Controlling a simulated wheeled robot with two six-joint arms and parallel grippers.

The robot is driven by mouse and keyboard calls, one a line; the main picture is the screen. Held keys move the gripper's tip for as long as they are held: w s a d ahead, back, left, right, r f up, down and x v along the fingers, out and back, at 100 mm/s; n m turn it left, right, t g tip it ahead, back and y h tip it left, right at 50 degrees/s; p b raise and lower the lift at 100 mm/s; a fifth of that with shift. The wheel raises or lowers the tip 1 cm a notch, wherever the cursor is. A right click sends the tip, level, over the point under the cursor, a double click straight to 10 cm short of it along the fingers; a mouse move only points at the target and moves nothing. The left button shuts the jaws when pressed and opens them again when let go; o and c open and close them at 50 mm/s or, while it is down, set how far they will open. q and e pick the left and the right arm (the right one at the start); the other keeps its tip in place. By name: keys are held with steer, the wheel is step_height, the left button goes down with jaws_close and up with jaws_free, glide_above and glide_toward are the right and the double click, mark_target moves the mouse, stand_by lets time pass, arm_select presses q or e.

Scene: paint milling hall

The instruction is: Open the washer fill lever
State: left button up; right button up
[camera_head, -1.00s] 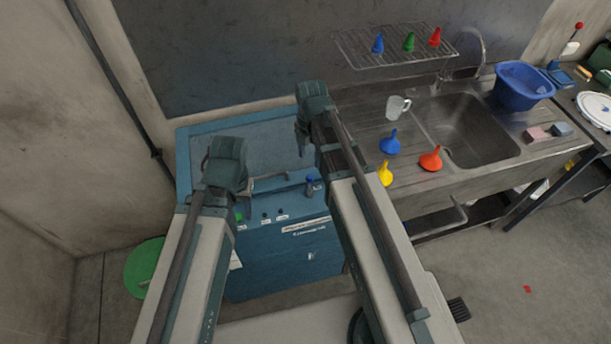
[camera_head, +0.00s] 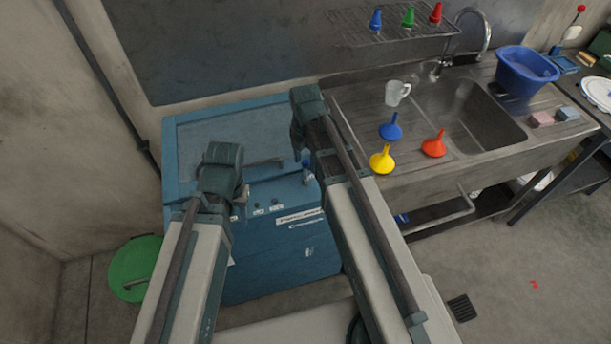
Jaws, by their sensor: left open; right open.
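The washer (camera_head: 270,255) is a blue box-shaped machine with a lid, a handle bar across its front edge, and small buttons and labels on its front. A small blue lever (camera_head: 307,172) sits at the right end of its front top edge, partly hidden by my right arm; I cannot tell its exact position. My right gripper (camera_head: 298,142) is open and empty, above the washer's right side, just behind and above the blue lever. My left gripper (camera_head: 238,200) is open and empty, over the washer's front left, by the handle bar. Its fingertips are mostly hidden.
A steel sink (camera_head: 470,115) stands to the right. A green round object (camera_head: 133,268) is on the floor at left.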

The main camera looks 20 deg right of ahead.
mark_target(306, 169)
step_height(306, 169, down, 4)
steer(key=b, duration=0.3)
arm_select(q)
step_height(306, 169, down, 4)
arm_select(e)
jaws_close()
stand_by(1.1)
